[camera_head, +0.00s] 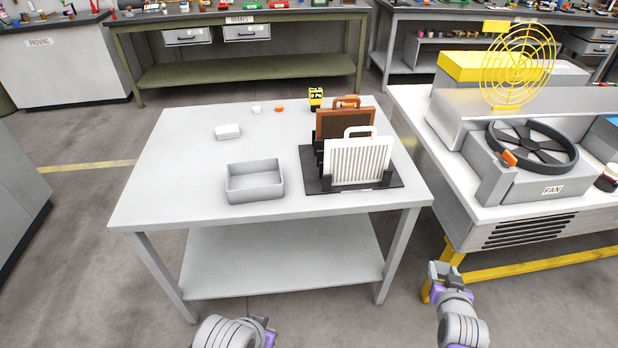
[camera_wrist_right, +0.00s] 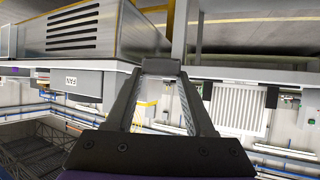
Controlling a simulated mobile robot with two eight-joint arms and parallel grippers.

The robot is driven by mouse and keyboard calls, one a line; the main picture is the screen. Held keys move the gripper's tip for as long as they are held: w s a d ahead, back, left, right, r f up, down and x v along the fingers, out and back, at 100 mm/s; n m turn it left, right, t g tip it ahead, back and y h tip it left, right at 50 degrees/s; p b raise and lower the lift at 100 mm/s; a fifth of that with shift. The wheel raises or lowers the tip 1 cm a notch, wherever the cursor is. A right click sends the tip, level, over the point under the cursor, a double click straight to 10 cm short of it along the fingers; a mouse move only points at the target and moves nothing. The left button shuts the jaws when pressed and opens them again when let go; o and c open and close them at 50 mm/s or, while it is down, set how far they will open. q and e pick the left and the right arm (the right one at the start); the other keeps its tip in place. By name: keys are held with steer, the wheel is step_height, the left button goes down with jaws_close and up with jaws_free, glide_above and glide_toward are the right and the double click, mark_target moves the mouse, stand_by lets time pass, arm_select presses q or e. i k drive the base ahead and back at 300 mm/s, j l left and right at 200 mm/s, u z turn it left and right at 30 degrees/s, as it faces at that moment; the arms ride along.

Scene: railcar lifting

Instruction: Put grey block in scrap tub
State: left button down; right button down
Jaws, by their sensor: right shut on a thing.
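My right gripper (camera_head: 441,268) is in front of the table, at the lower right, below the fan unit. In the right wrist view its fingers come together on a small dark grey piece (camera_wrist_right: 161,67), which looks like the grey block; its details are hard to see. The scrap tub looks to be the open grey tub (camera_head: 255,182) on the front of the table. It looks empty and is well away from my right gripper. My left gripper (camera_head: 265,332) shows only in part at the bottom edge, and its jaws cannot be made out.
The table (camera_head: 160,190) holds a pale block (camera_head: 228,132), small white and orange pieces and a small yellow thing (camera_head: 315,98). A black rack (camera_head: 318,184) holds a white ridged panel (camera_head: 358,160) and a brown one. The fan unit (camera_head: 520,165) stands right.

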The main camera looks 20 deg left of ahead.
mark_target(255, 180)
steer(key=j+z, duration=0.15)
steer(key=j, duration=0.3)
steer(key=k+j+z, duration=0.15)
steer(key=j, duration=0.75)
steer(key=k+j+z, duration=0.1)
steer(key=j, duration=0.4)
